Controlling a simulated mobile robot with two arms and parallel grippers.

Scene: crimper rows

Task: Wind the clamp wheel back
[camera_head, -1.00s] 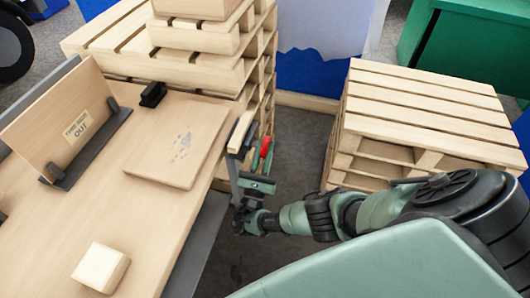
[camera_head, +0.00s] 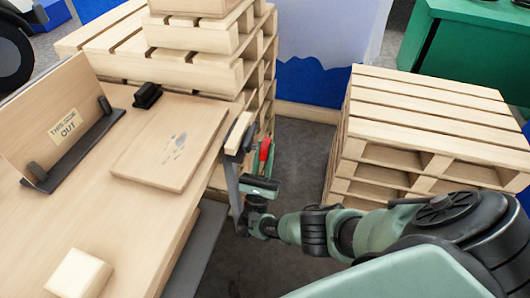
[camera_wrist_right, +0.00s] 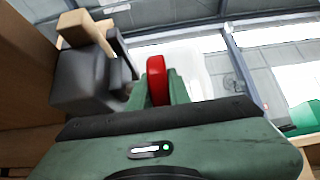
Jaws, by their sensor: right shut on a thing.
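The clamp wheel (camera_head: 264,149) is red and shows edge-on just off the right edge of the wooden bench, beside the clamp (camera_head: 232,172). The clamp is dark grey with a pale wooden jaw piece (camera_head: 238,132) at the bench edge. My right gripper (camera_head: 263,166) is at the wheel, its fingers pointing away from me. In the right wrist view the red wheel (camera_wrist_right: 157,80) stands between the two green fingers, which are shut on it. The clamp's grey body (camera_wrist_right: 85,82) is just left of them. My left gripper is not in view.
A flat wooden board (camera_head: 172,142) lies on the bench (camera_head: 130,235) near the clamp. A sign (camera_head: 50,120) in a dark holder, a small black block (camera_head: 147,95) and a pale block (camera_head: 78,274) are also there. Pallets (camera_head: 425,115) stand right of a narrow floor gap.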

